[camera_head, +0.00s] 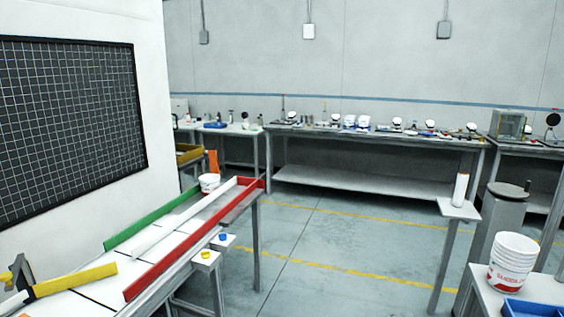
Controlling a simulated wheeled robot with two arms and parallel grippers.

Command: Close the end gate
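The magazine is a long white bed (170,246) on a metal-framed bench, running from the lower left toward the middle. A green rail (152,219) runs along its left side, a white bar (180,220) along the middle, and a red rail (190,244) along its right side. A short red piece (249,184) stands across the far end. A yellow bar (75,280) lies at an angle near the close end; it may be the end gate, but I cannot tell for sure. Neither of my grippers is in view.
A white tub (209,182) stands by the magazine's far end. Small pedestals with a yellow button (206,254) and a blue button (223,237) stand on its right. White buckets (512,262) and a blue bin (532,308) are at lower right. The middle floor is clear.

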